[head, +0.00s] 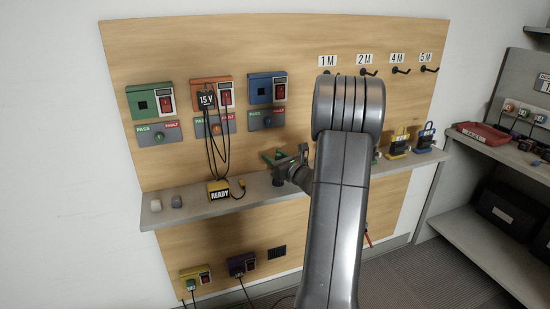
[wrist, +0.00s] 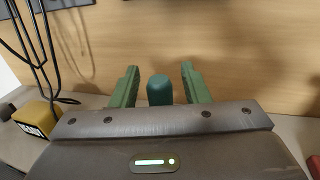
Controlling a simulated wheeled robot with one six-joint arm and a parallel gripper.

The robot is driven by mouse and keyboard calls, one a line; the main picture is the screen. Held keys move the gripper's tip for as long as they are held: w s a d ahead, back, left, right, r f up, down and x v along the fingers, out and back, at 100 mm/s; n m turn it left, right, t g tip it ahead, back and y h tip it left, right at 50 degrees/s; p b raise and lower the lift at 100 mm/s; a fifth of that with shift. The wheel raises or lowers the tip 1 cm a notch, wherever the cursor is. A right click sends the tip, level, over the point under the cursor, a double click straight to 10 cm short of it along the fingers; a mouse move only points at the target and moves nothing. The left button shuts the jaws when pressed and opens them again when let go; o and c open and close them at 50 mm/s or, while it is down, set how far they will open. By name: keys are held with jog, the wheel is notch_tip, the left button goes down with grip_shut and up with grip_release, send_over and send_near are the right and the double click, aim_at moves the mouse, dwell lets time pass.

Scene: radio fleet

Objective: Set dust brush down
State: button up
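My gripper (head: 274,157) is over the shelf, its green fingers toward the back panel. In the wrist view its fingers (wrist: 160,85) are spread apart. A dark teal, rounded upright thing (wrist: 160,90) stands between them, with a gap on either side; it may be the dust brush's handle. Its lower part is hidden behind the gripper body, so I cannot tell what it rests on. I cannot make out the brush for certain in the head view.
The narrow grey shelf (head: 244,200) runs along the wooden panel.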

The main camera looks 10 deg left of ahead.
jog(key=shift+r, duration=0.1)
jog(key=shift+r, duration=0.15)
jog(key=v, duration=1.2)
